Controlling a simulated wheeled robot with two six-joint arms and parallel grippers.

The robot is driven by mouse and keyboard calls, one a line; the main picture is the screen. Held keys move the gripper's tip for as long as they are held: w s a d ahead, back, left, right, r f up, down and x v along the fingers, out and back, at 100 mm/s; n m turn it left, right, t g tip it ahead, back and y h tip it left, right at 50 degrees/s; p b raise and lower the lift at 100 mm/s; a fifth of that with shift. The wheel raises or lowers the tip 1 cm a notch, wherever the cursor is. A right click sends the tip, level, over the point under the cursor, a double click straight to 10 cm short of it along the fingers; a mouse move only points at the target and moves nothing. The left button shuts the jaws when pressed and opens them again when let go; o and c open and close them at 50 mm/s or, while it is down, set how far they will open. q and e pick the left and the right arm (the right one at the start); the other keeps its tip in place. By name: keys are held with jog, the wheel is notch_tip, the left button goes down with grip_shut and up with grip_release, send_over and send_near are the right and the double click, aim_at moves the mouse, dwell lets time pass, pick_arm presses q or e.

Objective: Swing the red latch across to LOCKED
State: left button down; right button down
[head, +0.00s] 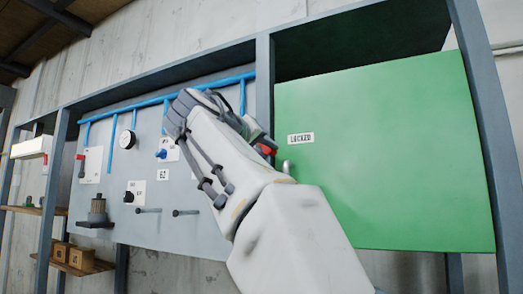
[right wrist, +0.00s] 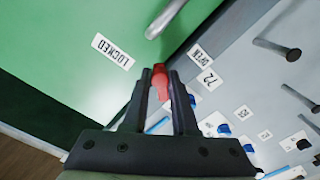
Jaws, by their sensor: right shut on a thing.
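The red latch (head: 266,149) shows beside the left edge of the green door (head: 390,160). My right gripper (head: 257,138) is at it, partly hidden by my own wrist. In the right wrist view the fingertips of my right gripper (right wrist: 158,84) are closed around the latch's red knob (right wrist: 160,80). The LOCKED label (head: 301,138) is on the door, to the right of the latch. In the right wrist view the OPEN label (right wrist: 200,55) is on the grey side, opposite the LOCKED label (right wrist: 113,50). The latch's pivot is hidden. My left gripper is not in view.
A silver door handle (head: 287,167) stands out close to the latch. The grey panel (head: 150,235) at left carries blue pipes (head: 165,99), a gauge (head: 127,139), knobs and protruding pegs. Wooden shelves with boxes (head: 80,258) are at far left.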

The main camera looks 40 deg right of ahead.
jog(key=shift+s+d+r+n+p, duration=0.15)
jog(key=shift+r+n+p, duration=0.4)
jog(key=shift+n, duration=0.8)
jog(key=shift+s+r+n+p, duration=0.15)
jog(key=shift+r+n+p, duration=0.45)
jog(key=shift+n, duration=0.8)
jog(key=shift+s+d+r+n+p, duration=0.15)
jog(key=shift+r+n+p, duration=0.2)
jog(key=shift+n+p, duration=0.7)
jog(key=shift+a+n+b, duration=0.1)
jog(key=shift+n+b, duration=0.2)
jog(key=shift+n, duration=0.2)
jog(key=c, duration=0.7)
grip_release()
jog(key=shift+a, duration=0.1)
jog(key=shift+b+v, duration=1.5)
jog(key=shift+v, duration=3.65)
